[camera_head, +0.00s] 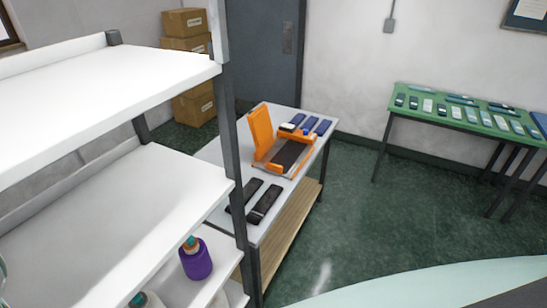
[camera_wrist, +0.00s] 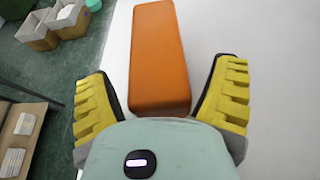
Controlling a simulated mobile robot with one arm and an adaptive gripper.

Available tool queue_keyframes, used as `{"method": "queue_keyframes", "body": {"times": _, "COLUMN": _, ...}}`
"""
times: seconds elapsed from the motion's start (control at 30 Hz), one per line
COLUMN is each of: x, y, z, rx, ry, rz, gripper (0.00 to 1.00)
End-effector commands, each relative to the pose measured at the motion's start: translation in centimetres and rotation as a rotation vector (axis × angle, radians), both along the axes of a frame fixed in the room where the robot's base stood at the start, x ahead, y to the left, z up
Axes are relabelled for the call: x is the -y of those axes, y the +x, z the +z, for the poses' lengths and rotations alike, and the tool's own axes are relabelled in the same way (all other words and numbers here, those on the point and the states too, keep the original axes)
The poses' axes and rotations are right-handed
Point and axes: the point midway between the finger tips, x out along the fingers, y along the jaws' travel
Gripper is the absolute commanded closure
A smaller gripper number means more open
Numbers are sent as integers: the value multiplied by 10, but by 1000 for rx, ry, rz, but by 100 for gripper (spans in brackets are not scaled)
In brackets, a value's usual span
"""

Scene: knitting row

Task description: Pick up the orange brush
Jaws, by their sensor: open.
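In the wrist view, an orange block-shaped thing (camera_wrist: 158,50), which I take for the orange brush, lies on a white surface (camera_wrist: 255,30). Its top is smooth and no bristles show. My gripper (camera_wrist: 166,70) is open, with one yellow ridged finger on each side of its near end. Gaps show between the fingers and the block. The near end is partly hidden behind my gripper's body. In the head view my gripper does not show, and I cannot make out this brush there.
A white shelf (camera_head: 100,85) stands at the left in the head view, with a purple spool (camera_head: 196,260) lower down. A table with an orange device (camera_head: 262,130) and dark items stands mid-view. A green table (camera_head: 400,90) holds several small items. Green floor (camera_head: 370,220) lies between.

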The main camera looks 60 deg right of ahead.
Motion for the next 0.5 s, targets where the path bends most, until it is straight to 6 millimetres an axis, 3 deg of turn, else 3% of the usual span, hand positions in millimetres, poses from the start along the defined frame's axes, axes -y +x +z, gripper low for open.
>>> {"method": "queue_keyframes", "body": {"times": 0.3, "x": -1, "y": -1, "z": 0, "rx": 1, "ry": 0, "rz": 3, "gripper": 16}}
{"method": "queue_keyframes", "body": {"times": 0.5, "x": -1, "y": 0, "z": 0, "rx": 1, "ry": 0, "rz": 1, "gripper": 37}}
